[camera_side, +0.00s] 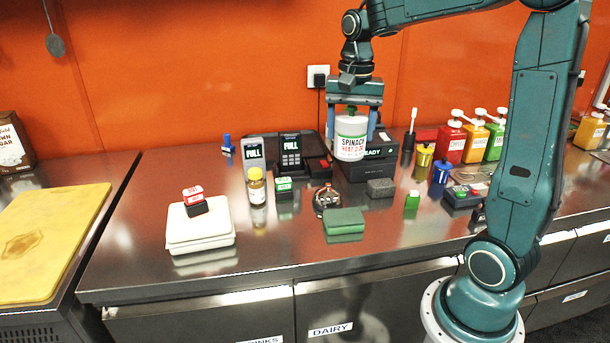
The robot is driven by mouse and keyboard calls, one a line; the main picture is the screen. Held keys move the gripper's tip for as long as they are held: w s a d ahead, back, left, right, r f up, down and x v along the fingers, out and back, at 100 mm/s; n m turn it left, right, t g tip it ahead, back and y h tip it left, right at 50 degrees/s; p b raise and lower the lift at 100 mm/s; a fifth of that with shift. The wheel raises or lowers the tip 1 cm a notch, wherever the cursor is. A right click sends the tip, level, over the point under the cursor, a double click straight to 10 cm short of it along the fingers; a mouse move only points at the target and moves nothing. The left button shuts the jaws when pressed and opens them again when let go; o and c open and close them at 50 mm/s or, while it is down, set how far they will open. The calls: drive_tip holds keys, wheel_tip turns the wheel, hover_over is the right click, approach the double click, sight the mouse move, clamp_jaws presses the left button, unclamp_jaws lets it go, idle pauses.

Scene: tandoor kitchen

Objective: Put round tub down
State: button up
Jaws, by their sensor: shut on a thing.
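The tub appears to be held above the steel counter (270,262), in front of a dark device with a READY display (376,160). Its exact height over the counter is hard to tell.
Below the tub are a green sponge (344,223), a dark grey block (380,187) and a small round red-and-black item (325,198). Several pump bottles (451,140) stand right.

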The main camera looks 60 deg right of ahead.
drive_tip(key=w+a, duration=0.4)
drive_tip(key=a, duration=0.3)
drive_tip(key=w+a, duration=0.4)
drive_tip(key=a, duration=0.3)
wheel_tip(320, 180, down, 16)
drive_tip(key=shift+s+d+n, duration=0.2)
drive_tip(key=shift+d+n, duration=0.1)
drive_tip(key=shift+n, duration=0.1)
drive_tip(key=shift+f, duration=2.05)
drive_tip(key=shift+f, duration=0.2)
drive_tip(key=o, duration=1.2)
drive_tip(key=shift+c, duration=0.2)
drive_tip(key=shift+r, duration=0.15)
